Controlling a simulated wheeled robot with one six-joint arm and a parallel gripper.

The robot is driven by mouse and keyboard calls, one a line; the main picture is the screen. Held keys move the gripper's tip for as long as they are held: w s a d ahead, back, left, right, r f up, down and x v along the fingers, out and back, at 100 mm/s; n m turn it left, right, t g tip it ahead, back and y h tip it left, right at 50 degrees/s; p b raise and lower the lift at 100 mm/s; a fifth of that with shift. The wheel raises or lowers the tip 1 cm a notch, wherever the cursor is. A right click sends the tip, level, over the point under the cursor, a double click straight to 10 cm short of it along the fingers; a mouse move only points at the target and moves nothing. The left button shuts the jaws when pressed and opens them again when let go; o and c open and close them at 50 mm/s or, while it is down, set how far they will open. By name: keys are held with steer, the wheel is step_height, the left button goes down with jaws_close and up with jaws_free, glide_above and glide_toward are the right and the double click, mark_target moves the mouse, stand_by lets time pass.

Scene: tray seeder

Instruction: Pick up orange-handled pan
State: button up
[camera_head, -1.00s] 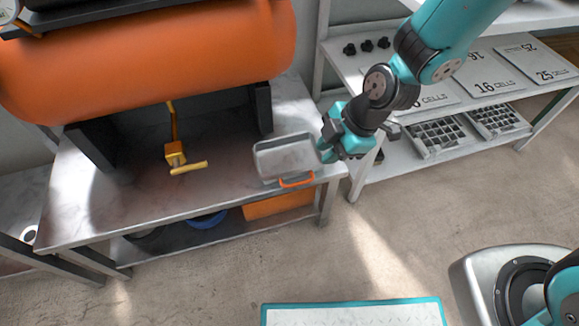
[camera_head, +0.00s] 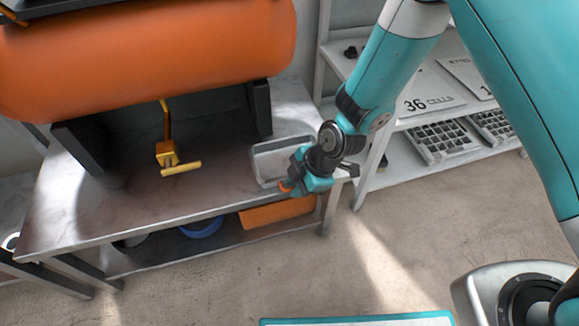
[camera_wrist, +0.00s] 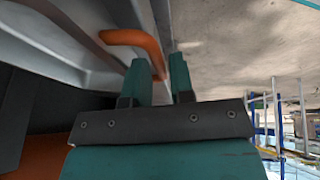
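The pan (camera_head: 270,163) is a shallow grey metal tray near the right front corner of the metal table. Its orange handle (camera_head: 285,187) faces the front edge and is partly hidden by my gripper (camera_head: 294,184). In the wrist view the curved orange handle (camera_wrist: 128,37) runs down into the gap between the two teal fingers of my gripper (camera_wrist: 160,72). The fingers stand apart, and a gap shows beside the handle. I see no firm grip on it. Part of the pan's grey wall (camera_wrist: 75,60) shows at the left.
The metal table (camera_head: 110,215) carries an orange drum (camera_head: 150,60) on dark supports. A yellow T-handle (camera_head: 180,168) hangs below the drum. An orange box (camera_head: 275,212) and a blue bowl (camera_head: 203,228) sit on the lower shelf. A shelf with cell trays (camera_head: 440,138) stands at the right.

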steer(key=shift+a+f, duration=0.15)
steer(key=shift+f, duration=0.25)
jaws_close()
steer(key=shift+r, duration=0.1)
